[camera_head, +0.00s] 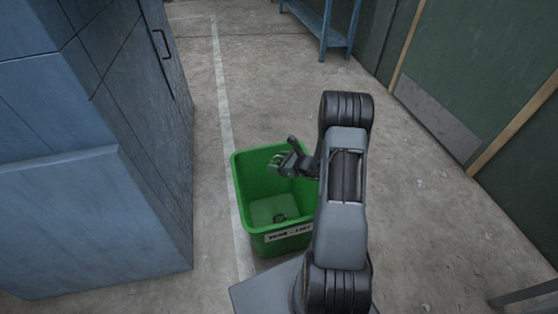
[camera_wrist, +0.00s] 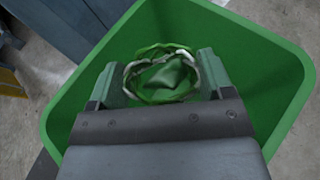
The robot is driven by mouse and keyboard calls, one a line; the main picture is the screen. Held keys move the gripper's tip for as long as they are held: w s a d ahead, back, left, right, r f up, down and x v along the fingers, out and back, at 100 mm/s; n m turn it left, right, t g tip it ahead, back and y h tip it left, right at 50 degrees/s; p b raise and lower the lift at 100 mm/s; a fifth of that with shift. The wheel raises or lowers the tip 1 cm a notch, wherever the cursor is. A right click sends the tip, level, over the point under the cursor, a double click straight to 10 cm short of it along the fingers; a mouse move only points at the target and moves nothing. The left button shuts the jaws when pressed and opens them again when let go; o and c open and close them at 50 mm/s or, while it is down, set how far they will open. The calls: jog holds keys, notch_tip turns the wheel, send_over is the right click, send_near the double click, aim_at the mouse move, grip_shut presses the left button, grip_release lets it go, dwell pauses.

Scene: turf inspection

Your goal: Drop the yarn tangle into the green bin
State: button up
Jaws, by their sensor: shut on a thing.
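The green bin (camera_head: 243,190) stands open on the floor, with a white label on its front. My gripper (camera_head: 283,163) is above the bin's opening, towards its far side. In the wrist view, my gripper (camera_wrist: 163,76) is shut on the yarn tangle (camera_wrist: 187,60), a loose ring of green and whitish strands between the two fingers. The green bin (camera_wrist: 275,75) surrounds it in that view. The tangle is too small to make out clearly in the head view. A small dark spot lies on the bin's floor; I cannot tell what it is.
A blue-grey cabinet (camera_head: 90,190) stands left of the bin. A blue bench (camera_head: 325,25) is at the back. A green wall (camera_head: 470,70) runs along the right. Concrete floor is clear behind the bin, with a white line (camera_head: 222,90) on it.

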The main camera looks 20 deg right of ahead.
notch_tip(320, 180, down, 6)
jog(key=b, duration=0.4)
jog(key=shift+d, duration=0.1)
jog(key=o, duration=0.9)
jog(key=shift+s, duration=0.15)
jog(key=p+v, duration=0.4)
jog(key=v, duration=0.9)
jog(key=shift+s+d+r, duration=0.1)
jog(key=shift+s+d, duration=0.15)
